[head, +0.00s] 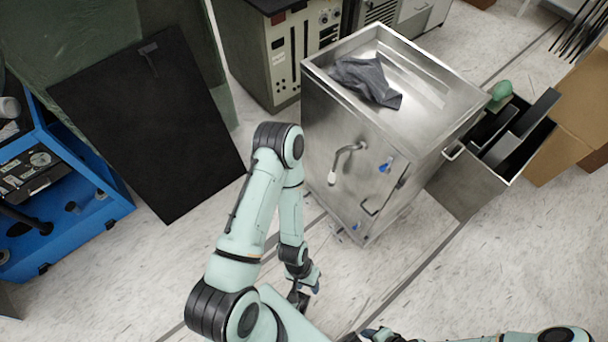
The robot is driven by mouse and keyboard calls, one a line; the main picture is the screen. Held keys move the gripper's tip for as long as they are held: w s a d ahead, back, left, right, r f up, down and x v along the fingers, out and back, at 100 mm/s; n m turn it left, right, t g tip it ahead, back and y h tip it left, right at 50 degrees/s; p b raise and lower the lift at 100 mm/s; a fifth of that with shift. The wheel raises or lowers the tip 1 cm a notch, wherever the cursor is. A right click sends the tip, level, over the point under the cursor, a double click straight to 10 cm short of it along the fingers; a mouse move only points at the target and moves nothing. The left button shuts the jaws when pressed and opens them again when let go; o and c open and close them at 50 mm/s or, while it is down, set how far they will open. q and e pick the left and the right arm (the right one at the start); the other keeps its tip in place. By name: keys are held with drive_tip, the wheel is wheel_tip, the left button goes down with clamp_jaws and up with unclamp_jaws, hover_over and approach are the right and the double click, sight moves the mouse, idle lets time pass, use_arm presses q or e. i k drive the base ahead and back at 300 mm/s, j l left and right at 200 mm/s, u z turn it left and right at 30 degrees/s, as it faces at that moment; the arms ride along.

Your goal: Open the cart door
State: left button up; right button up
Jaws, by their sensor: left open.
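The cart is a shiny steel cabinet (325,120) in the upper middle of the head view. Its door, on the front face, looks closed. A bent metal handle (345,160) with a pale tip sticks out of the front, and a blue latch piece (385,165) is to its right. Another small blue piece (357,227) is near the bottom. My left gripper (300,298) is open and empty, low in front of the cart and apart from it. My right gripper (372,334) is partly cut off at the bottom edge; its jaws do not show clearly.
A dark cloth (367,80) lies on the cart top. A metal bin (468,188) stands close at the cart's right, with a cardboard box (570,120) beyond. A black panel (150,125) and a blue machine (75,240) are left. Floor in front is clear.

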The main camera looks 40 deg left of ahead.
sight(343, 157)
drive_tip(key=u, duration=1.05)
drive_tip(key=i+j+z, duration=0.2)
